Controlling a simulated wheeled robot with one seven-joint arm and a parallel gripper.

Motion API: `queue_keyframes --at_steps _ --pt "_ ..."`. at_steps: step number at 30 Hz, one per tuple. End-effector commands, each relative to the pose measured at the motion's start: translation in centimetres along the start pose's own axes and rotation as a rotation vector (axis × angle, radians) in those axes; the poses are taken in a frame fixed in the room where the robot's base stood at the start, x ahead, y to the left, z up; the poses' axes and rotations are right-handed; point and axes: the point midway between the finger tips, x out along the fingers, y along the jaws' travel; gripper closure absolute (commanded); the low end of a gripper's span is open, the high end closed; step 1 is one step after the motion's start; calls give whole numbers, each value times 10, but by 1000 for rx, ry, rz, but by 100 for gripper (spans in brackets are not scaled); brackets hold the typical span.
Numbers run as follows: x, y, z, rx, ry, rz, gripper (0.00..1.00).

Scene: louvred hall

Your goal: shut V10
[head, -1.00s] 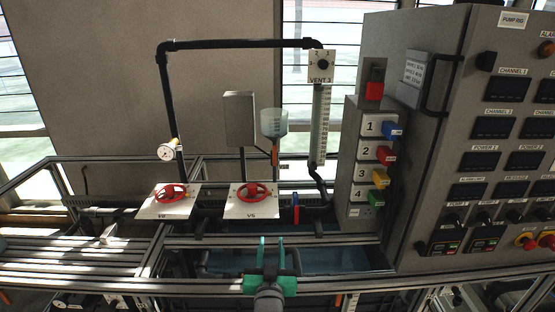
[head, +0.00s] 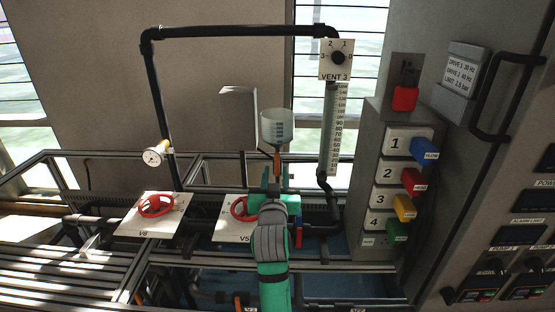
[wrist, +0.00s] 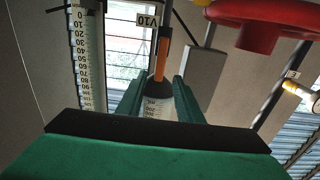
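The V10 label (wrist: 147,20) shows in the wrist view beside an orange lever (wrist: 162,50). The lever sits at the narrow end of a clear graduated cup (wrist: 158,102). In the head view the orange lever (head: 277,162) hangs below the cup (head: 277,127). My gripper (head: 276,186) is in front of and just below the lever. In the wrist view my gripper (wrist: 158,84) has its two green fingers apart, with the lever and cup seen between them. I see no contact with the lever. My gripper hides part of the V5 panel.
A graduated tube (head: 334,130) and a numbered switch box (head: 402,170) stand to the right. A black pipe (head: 235,31) arches overhead.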

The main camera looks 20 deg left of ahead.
Motion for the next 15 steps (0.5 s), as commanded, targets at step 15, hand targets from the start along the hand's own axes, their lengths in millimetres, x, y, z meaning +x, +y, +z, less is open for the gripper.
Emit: queue_keyframes --at_steps 15 --pt "61 -1 0 -1 0 -1 67"
